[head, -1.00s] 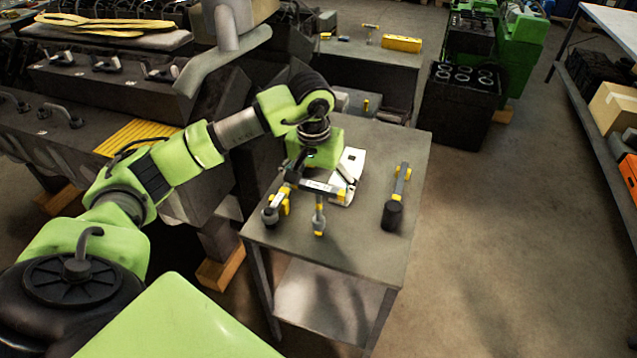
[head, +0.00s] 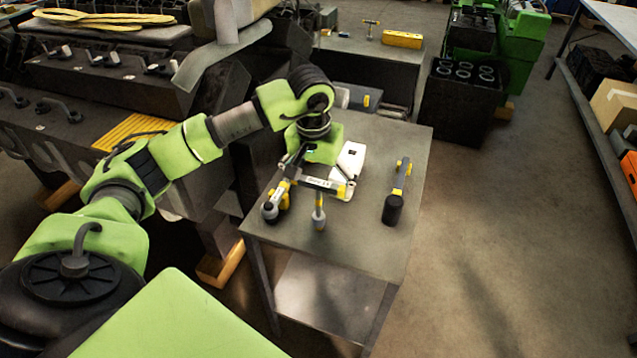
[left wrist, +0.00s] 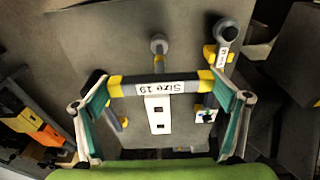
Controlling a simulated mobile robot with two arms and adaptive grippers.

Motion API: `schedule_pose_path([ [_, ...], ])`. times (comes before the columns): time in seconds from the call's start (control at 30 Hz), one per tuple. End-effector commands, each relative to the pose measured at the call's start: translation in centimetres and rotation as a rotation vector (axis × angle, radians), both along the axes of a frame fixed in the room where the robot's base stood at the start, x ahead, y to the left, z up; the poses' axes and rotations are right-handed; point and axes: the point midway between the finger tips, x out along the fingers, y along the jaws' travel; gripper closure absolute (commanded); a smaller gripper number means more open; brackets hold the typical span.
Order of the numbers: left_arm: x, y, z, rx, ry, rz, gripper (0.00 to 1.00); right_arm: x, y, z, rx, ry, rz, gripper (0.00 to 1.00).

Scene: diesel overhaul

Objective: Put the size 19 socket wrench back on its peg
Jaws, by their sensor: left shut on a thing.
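The size 19 socket wrench (head: 319,184) is T-shaped, with a labelled grey bar, yellow ends and a shaft ending in a round grey socket. My left gripper (left wrist: 163,86) is shut on the bar lengthwise, one finger at each end. The label "Size 19" reads upside down on the wrench (left wrist: 167,88) in the left wrist view. The shaft points toward the front of the small table (head: 385,250); I cannot tell whether the socket touches the top. I cannot make out the peg of this wrench. My right gripper is not in view.
Another socket wrench (head: 273,207) lies at the table's front left. A white slotted piece (head: 351,160) lies behind the held wrench. A farther bench holds a yellow box (head: 402,39) and a small T-shaped tool (head: 370,29). Floor right of the table is clear.

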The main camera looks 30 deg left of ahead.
Motion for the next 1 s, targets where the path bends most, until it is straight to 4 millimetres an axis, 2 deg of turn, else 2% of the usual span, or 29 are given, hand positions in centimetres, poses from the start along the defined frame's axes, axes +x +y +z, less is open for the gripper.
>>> schedule_pose_path([
  [0.67,0.1,0.0,-2.3,-0.001,-0.002,0.001,0.62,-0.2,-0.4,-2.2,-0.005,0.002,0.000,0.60],
  [0.7,0.1,0.0,-2.3,-0.001,-0.002,0.001,0.08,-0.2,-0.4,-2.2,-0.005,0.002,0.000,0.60],
  [0.73,0.1,0.0,-2.2,-0.001,-0.002,0.001,0.00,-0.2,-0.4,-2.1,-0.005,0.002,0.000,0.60],
  [1.0,0.0,0.0,-2.3,0.000,0.001,0.000,0.00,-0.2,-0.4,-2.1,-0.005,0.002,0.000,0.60],
])
